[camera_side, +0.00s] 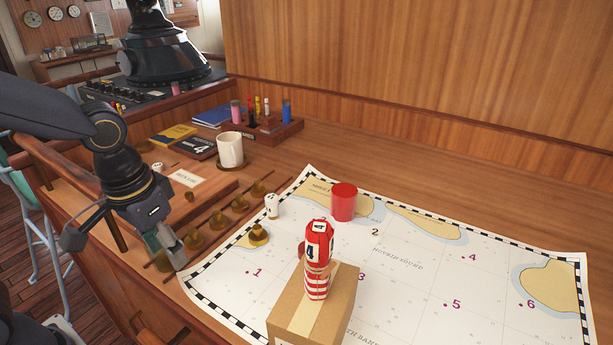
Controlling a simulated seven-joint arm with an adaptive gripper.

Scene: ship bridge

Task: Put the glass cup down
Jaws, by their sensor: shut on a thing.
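My gripper (168,252) is at the left, pointing down over the front left edge of the wooden desk, left of the chart. It is shut on a small, pale, clear-looking thing, which seems to be the glass cup (171,241); its outline is hard to make out, and the fingers hide part of it. I cannot tell whether it touches the desk. A red cup-like cylinder (343,202) stands upright on the chart (413,277), well to the right of my gripper.
A cardboard box (343,306) bears a red-and-white striped object (318,262). Brass knobs (218,220) line the desk beside my gripper. Behind are a white mug (230,150), books (174,134) and a rack (268,130). The chart's right part is clear.

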